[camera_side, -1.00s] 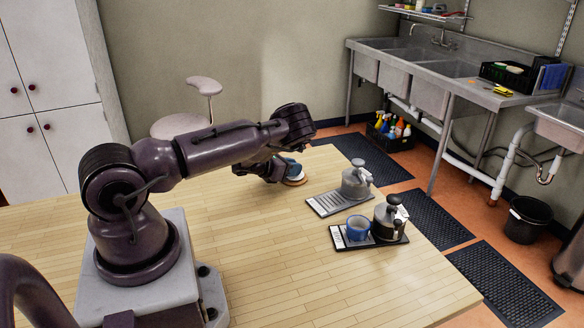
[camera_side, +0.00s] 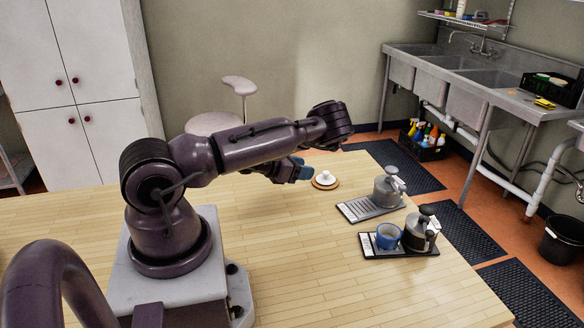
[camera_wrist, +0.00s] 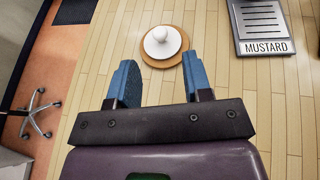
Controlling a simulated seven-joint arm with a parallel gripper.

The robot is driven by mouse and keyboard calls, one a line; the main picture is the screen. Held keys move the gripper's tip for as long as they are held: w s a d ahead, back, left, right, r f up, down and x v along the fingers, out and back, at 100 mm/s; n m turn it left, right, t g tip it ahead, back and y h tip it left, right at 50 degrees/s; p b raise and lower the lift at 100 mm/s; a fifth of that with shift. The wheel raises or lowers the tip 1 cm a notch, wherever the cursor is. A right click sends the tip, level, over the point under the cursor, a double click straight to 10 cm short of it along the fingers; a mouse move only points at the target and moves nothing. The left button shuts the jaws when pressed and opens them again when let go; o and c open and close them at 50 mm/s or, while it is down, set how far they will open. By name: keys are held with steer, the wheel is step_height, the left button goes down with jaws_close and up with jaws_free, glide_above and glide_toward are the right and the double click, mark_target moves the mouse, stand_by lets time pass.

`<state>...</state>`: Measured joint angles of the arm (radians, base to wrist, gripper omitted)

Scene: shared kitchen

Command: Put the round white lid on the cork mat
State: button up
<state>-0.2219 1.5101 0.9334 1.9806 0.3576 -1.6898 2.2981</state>
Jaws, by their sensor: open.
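The round white lid (camera_side: 325,178) with a knob lies flat on the round cork mat (camera_side: 337,186) on the table. In the wrist view the lid (camera_wrist: 162,42) sits within the mat's edge, with a cork rim (camera_wrist: 160,65) showing on the near side. My gripper (camera_side: 304,172) is to the left of the lid in the side view, apart from it. In the wrist view my gripper (camera_wrist: 158,66) has its two blue fingers apart with bare table between them, and the lid is beyond the fingertips.
A grey tray (camera_side: 358,211) with a metal pot (camera_side: 387,192) stands right of the mat; its label reads MUSTARD in the wrist view. A dark tray (camera_side: 375,249) nearer holds a blue cup (camera_side: 388,237) and a dark-topped pot (camera_side: 420,234). The front table is clear.

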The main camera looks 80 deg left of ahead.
steer(key=v, duration=0.3)
steer(key=shift+s+r, duration=0.15)
steer(key=shift+s, duration=0.05)
steer(key=shift+r+n, duration=0.25)
steer(key=shift+n, duration=0.05)
steer(key=w+d+r+n+g+y, duration=0.15)
steer(key=w+r+n+y, duration=0.5)
steer(key=n, duration=0.75)
steer(key=w+d+r+n+g+h, duration=0.2)
steer(key=d+r+n+g+h, duration=0.15)
steer(key=d+r+n, duration=0.65)
steer(key=s+d+r+n+h, duration=0.2)
steer(key=s+d+r+n, duration=0.15)
steer(key=d, duration=0.35)
steer(key=s+d+r+n+h, duration=0.2)
steer(key=s+d+r+h, duration=0.1)
steer(key=d+r, duration=0.3)
steer(key=s+d+r+n+g+h, duration=0.1)
steer(key=s+d+r+n+g, duration=0.1)
steer(key=s+d, duration=0.5)
steer(key=s+n, duration=0.1)
steer(key=s, duration=0.2)
steer(key=shift+d+g, duration=0.3)
steer(key=shift+d, duration=0.1)
